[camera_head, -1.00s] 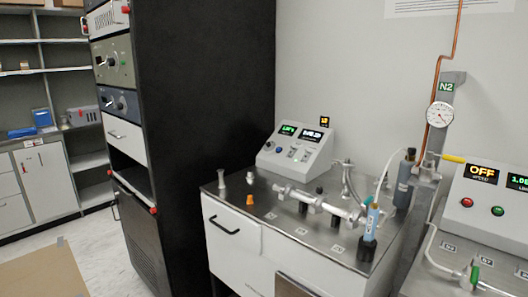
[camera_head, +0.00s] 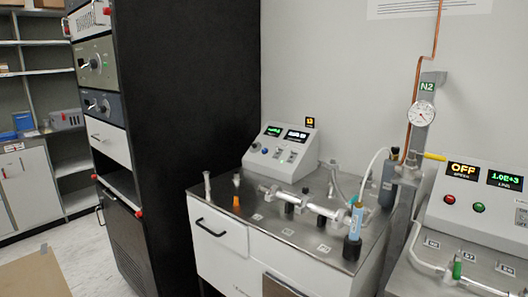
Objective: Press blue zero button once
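A white sloped control box (camera_head: 303,151) stands at the back of the steel-topped bench. It has two lit displays (camera_head: 285,133) and a row of small knobs or buttons below them. One small button at the left of that row looks blue (camera_head: 264,151); its label is too small to read. Neither of my grippers is in view.
Glass tubing (camera_head: 305,203) and a blue-labelled cylinder (camera_head: 355,221) stand on the bench (camera_head: 262,232). A tall black rack (camera_head: 190,120) is to the left. At right are a gauge (camera_head: 421,114) and a panel reading OFF (camera_head: 463,171). Floor (camera_head: 85,240) shows at lower left.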

